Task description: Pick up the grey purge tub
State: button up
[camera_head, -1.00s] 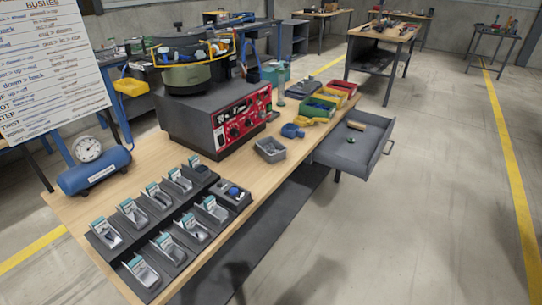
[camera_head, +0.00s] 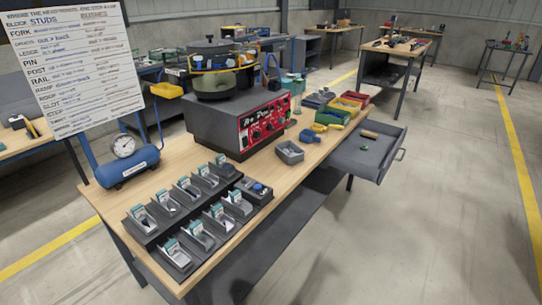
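A small open grey tub (camera_head: 290,152) stands on the wooden bench (camera_head: 187,151), in front of the red control panel and near the bench's right edge. It looks upright. Its inside is too small to make out. My gripper is not in view.
The bowl feeder (camera_head: 222,85) on its dark box stands behind the tub. Blue and yellow pieces (camera_head: 313,132) and coloured bins (camera_head: 340,110) lie further right. An open drawer (camera_head: 367,150) juts out past the edge. Labelled holders (camera_head: 190,188) and a blue air tank (camera_head: 127,165) are left. The floor at right is clear.

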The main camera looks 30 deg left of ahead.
aim_at(289, 151)
jog(key=u, duration=0.45)
jog(key=i, duration=1)
